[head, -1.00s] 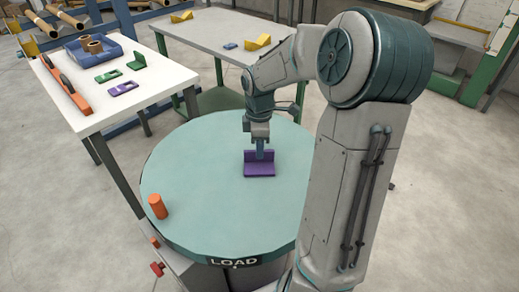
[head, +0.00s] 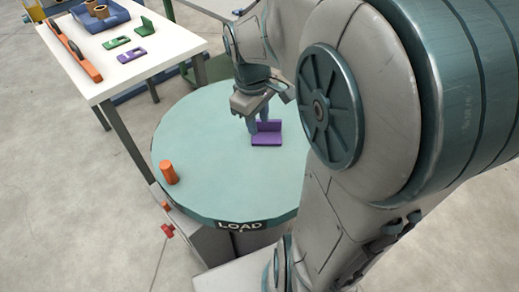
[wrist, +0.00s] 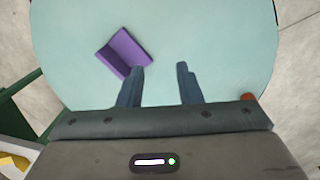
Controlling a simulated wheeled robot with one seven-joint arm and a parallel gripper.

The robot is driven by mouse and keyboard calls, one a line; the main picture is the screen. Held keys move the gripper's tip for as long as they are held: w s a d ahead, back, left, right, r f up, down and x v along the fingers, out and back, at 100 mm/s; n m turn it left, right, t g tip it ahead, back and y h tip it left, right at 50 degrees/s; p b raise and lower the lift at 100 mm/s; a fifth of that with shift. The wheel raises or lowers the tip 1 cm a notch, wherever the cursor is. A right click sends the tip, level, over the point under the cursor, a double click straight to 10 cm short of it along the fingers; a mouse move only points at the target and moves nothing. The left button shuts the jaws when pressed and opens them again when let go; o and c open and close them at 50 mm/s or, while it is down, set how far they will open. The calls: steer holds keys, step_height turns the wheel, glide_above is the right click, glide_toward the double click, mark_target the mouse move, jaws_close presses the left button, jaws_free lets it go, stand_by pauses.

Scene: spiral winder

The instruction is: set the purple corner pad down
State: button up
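The purple corner pad (head: 267,139) rests on the pale green round table, its flat base down and its upright wall standing at the back. In the wrist view the pad (wrist: 122,52) lies just beyond the left fingertip, outside the gap between the fingers. My gripper (head: 258,118) is just behind the pad in the head view. In the wrist view my gripper (wrist: 160,69) is open with nothing between its fingers. Whether the left finger touches the pad I cannot tell. The round table (head: 205,130) has a LOAD label on its front rim.
An orange peg (head: 169,172) stands at the table's left front edge. A white side table (head: 165,66) at the upper left holds a green pad (head: 147,27), flat green and purple plates, an orange bar (head: 80,56) and a blue tray. The round table's left middle is clear.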

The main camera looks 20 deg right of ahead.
steer(key=s+a+f+m+t+y, duration=0.1)
steer(key=s+a+m, duration=0.2)
steer(key=s+m, duration=0.3)
steer(key=shift+s+a+f+m, duration=0.25)
steer(key=shift+s+f+m, duration=0.05)
steer(key=shift+s, duration=1.3)
